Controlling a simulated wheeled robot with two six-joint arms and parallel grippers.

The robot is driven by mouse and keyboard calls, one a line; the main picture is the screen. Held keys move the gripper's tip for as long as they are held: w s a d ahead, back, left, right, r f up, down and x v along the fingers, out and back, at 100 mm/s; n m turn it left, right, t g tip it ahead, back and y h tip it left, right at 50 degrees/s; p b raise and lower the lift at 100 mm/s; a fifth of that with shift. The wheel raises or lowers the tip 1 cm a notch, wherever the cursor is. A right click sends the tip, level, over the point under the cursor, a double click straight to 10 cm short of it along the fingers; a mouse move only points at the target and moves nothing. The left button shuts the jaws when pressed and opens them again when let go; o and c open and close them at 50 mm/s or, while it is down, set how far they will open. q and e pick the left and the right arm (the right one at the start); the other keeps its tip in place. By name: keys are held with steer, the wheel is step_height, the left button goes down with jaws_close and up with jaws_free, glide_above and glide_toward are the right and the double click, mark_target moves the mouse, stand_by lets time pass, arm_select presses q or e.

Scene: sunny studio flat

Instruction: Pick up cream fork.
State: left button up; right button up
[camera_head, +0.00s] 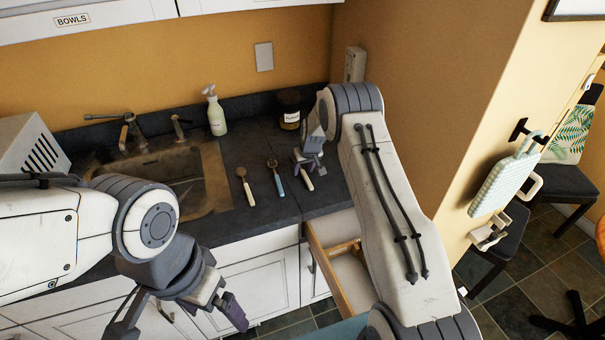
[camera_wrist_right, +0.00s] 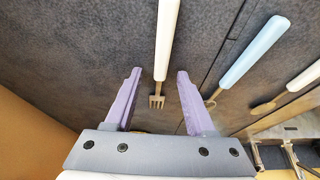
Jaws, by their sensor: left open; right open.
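The cream fork (camera_wrist_right: 167,40) lies on the dark counter, its tines pointing toward my right wrist. In the wrist view, my right gripper (camera_wrist_right: 159,73) is open and empty, with its purple fingers on either side of the fork's tine end. I cannot tell its exact height above the counter. In the head view, the right gripper (camera_head: 311,163) is over the fork's far end, and the fork's pale handle (camera_head: 307,181) shows just below it. My left gripper (camera_head: 180,315) is open and empty, low in front of the cabinets.
A blue-handled utensil (camera_head: 278,182) and a cream-handled spoon (camera_head: 248,191) lie left of the fork on the counter (camera_head: 240,225). The sink (camera_head: 213,178) is further left. A soap bottle (camera_head: 216,115) and a jar (camera_head: 290,119) stand behind. An open drawer (camera_head: 326,262) juts out below.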

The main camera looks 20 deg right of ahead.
jaws_close()
steer(key=shift+r, duration=0.1)
